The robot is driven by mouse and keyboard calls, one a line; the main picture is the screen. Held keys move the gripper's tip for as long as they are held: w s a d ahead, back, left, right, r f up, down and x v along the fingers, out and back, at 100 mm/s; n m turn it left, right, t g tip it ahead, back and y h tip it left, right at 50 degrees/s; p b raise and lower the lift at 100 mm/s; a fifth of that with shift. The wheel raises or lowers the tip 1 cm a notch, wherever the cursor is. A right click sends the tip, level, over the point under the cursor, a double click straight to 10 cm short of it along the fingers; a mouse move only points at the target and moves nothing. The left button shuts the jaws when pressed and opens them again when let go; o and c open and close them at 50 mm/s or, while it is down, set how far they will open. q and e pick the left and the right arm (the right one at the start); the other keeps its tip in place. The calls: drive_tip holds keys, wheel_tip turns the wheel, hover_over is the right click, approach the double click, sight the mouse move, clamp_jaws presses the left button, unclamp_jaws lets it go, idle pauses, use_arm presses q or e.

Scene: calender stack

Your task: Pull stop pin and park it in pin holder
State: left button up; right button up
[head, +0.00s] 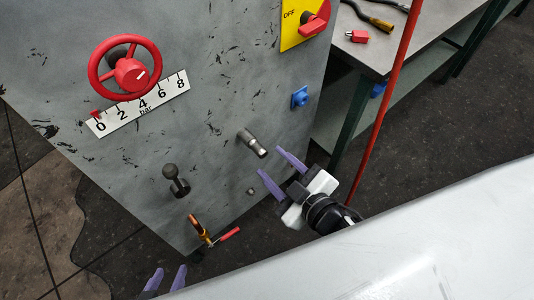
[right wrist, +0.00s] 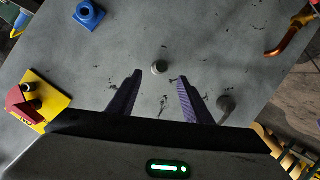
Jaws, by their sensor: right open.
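A grey metal peg (head: 254,144) sticks out of the grey panel (head: 215,70). A dark ball-ended knob (head: 175,182) stands to its left; which one is the stop pin is not certain. The right wrist view shows the peg (right wrist: 159,67) end-on, ahead of and between my fingers, and the knob (right wrist: 226,105) at right. A blue socket (head: 299,97), likely the pin holder, is on the panel's right edge; its round hole shows in the right wrist view (right wrist: 88,14). My right gripper (head: 270,161) is open and empty, apart from the peg. My left gripper (head: 169,269) is open, mostly hidden.
The panel carries a red handwheel (head: 130,73), a pressure scale (head: 138,103), a red switch on a yellow plate (head: 303,30) and a copper valve with red handle (head: 204,230). A workbench (head: 375,48) stands behind at right. A red cable (head: 391,95) passes beside my right gripper.

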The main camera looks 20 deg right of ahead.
sight(263, 155)
drive_tip(key=x, duration=0.6)
clamp_jaws()
idle(0.3)
drive_tip(key=s+d, duration=0.2)
drive_tip(key=s, duration=0.3)
drive_tip(key=shift+s+p, duration=0.3)
drive_tip(key=shift+p, duration=0.1)
idle(1.0)
idle(0.6)
